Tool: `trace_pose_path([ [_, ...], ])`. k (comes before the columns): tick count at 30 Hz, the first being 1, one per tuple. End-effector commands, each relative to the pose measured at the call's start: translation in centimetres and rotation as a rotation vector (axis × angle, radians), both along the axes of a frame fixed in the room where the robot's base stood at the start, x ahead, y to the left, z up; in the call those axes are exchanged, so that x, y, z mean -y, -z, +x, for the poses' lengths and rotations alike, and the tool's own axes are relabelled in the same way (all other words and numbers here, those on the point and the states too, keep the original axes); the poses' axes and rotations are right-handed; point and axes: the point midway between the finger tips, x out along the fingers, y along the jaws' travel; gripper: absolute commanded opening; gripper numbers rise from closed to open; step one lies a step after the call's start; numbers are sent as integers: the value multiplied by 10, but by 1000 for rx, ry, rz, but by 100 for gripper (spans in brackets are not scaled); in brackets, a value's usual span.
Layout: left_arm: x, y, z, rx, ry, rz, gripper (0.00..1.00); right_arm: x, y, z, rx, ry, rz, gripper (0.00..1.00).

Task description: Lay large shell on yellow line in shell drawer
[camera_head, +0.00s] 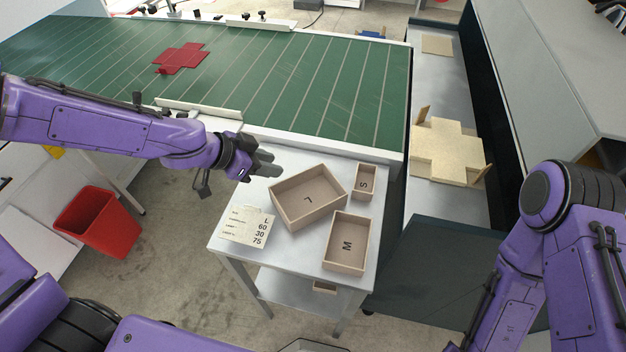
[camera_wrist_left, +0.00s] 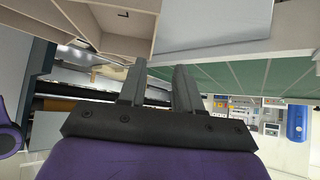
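The large shell (camera_head: 305,198) is an open beige box marked L. It sits open side up on a small white table (camera_head: 228,255). My left gripper (camera_head: 267,164) is just beyond the table's far left corner, near the large shell but apart from it. In the left wrist view its two fingers (camera_wrist_left: 160,66) stand apart with nothing between them. Beige box walls (camera_wrist_left: 112,28) show at the top left there. My right arm is at the right of the head view, but its gripper is out of frame. I cannot make out a drawer or a yellow line.
A box marked S (camera_head: 366,182) and one marked M (camera_head: 346,242) stand beside the large shell. A card (camera_head: 246,225) reads L 60 30 75. A beige blank (camera_head: 446,148) is at right, a red bin (camera_head: 98,222) at left.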

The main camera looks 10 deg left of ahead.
Motion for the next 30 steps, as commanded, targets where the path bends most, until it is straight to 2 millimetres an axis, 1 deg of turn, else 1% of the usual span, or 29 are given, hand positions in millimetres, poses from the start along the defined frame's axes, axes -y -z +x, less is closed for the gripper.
trace_pose_path([
  [1, 4, 8, 3, -4, 3, -2, 34, 0, 3, 0, -1, 0, 0, 43],
  [4, 12, 23, 11, -6, -2, -1, 34, 0, 6, -1, -1, 0, 0, 43],
  [6, 18, 30, 16, -4, -3, -1, 34, 0, 8, -1, -2, 1, 0, 43],
  [11, 26, 40, 23, -3, -4, -2, 34, 0, 10, -1, -1, 0, 0, 43],
  [16, 43, 63, 30, -8, -4, -4, 34, 0, 14, -1, -1, 0, 0, 43],
  [18, 49, 70, 35, -4, -2, -1, 34, 0, 17, -1, -1, 0, 0, 43],
  [21, 54, 75, 40, -3, -1, 0, 34, 0, 18, -1, -1, 0, 0, 43],
  [28, 55, 75, 41, -1, -1, 0, 34, 0, 17, -1, -1, 0, 0, 43],
  [29, 55, 75, 41, -1, -1, 0, 27, 0, 17, -1, -1, 0, 0, 43],
  [30, 55, 75, 41, -1, -1, 0, 14, 0, 17, -1, -1, 0, 0, 43],
])
